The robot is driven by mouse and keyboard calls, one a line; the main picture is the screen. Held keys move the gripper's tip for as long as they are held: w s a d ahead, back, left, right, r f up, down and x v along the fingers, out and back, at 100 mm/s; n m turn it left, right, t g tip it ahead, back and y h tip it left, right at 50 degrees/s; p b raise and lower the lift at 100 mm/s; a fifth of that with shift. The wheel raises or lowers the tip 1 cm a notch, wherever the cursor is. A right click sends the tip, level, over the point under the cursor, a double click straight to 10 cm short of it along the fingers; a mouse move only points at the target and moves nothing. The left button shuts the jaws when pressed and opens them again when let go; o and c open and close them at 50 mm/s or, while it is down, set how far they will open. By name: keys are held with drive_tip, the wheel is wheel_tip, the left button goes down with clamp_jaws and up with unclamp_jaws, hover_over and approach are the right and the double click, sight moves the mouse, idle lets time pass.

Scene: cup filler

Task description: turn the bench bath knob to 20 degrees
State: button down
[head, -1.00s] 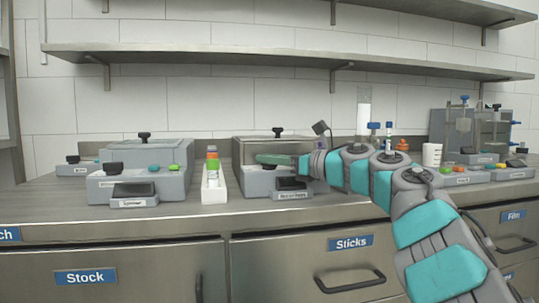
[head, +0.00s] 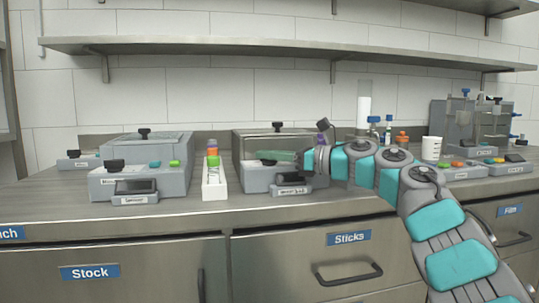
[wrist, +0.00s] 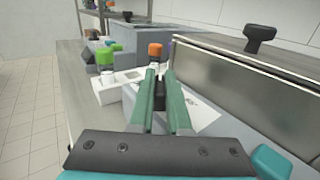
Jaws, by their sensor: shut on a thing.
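The central bench bath (head: 255,180) is a grey box with a flat lid on the counter. My gripper (head: 268,155), with green fingers, lies level across its front from the right. In the wrist view my gripper (wrist: 160,85) is shut on a small black knob (wrist: 158,92), seen between the fingertips. The fingers hide most of the knob, so its angle cannot be read. A white printed patch (wrist: 198,112) shows on the bath beside the fingers.
A similar bath (head: 150,182) stands at the left. A white rack (head: 214,188) with capped bottles stands between the baths. A small dark-topped device (head: 291,189) sits in front of the central bath, below my gripper. A white cup (head: 431,148) stands farther right.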

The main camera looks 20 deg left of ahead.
drive_tip(key=shift+r, duration=0.1)
drive_tip(key=c, duration=0.9)
unclamp_jaws()
drive_tip(key=shift+a, duration=0.1)
drive_tip(key=shift+d, duration=0.45)
drive_tip(key=shift+s+d+b, duration=0.2)
drive_tip(key=shift+d+b, duration=0.4)
drive_tip(key=shift+d, duration=1.15)
drive_tip(key=shift+s+d+b, duration=0.2)
drive_tip(key=shift+d+b, duration=0.4)
drive_tip(key=shift+d, duration=1.15)
